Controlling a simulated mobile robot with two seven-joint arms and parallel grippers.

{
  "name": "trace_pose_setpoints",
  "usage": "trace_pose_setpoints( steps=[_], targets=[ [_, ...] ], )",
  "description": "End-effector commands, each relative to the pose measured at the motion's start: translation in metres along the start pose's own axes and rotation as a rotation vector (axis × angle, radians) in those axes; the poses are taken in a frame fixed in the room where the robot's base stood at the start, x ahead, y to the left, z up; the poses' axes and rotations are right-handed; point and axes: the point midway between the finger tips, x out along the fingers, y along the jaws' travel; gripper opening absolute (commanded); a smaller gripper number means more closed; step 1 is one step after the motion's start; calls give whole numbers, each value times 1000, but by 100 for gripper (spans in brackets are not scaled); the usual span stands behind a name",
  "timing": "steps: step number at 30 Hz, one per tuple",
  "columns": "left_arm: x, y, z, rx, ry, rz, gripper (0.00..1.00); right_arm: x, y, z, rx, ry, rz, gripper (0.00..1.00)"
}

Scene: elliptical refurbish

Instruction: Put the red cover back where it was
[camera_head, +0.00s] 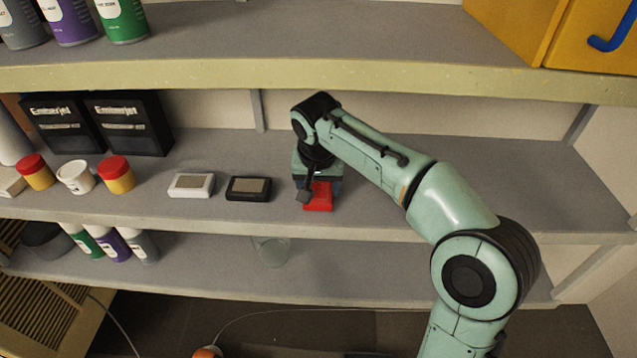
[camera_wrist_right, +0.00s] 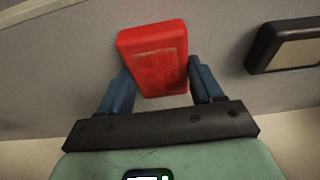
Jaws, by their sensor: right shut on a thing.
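The red cover (camera_head: 318,196) is at the middle shelf, to the right of a black cover of similar shape. My right gripper (camera_head: 308,192) is over it and hides part of it. In the right wrist view the red cover (camera_wrist_right: 155,55) sits between the two blue fingers of my right gripper (camera_wrist_right: 160,85), which is shut on it. I cannot tell whether the cover touches the shelf. My left gripper is not in view.
A black cover (camera_head: 248,188) and a white cover (camera_head: 191,185) lie in a row on the middle shelf (camera_head: 420,205). Small jars with red lids (camera_head: 116,174) and black boxes (camera_head: 130,122) stand at left. The upper shelf (camera_head: 250,75) overhangs. The shelf right of my gripper is clear.

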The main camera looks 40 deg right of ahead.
Motion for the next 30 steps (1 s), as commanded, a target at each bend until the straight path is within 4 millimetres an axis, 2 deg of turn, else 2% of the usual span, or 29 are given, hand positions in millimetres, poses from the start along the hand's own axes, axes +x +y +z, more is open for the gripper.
trace_pose_setpoints(
  steps=[3,4,6,15,20,30],
  targets=[
    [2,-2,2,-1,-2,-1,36,3,0,1,0,1,-1,19],
    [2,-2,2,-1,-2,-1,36,4,0,1,0,0,0,69],
    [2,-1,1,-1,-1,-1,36,3,0,1,0,0,0,91],
    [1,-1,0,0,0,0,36,2,0,0,0,0,0,91],
    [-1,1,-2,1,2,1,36,-12,-1,-1,0,3,-3,91],
    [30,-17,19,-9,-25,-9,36,-29,0,72,-4,-1,-1,91]
  ],
)
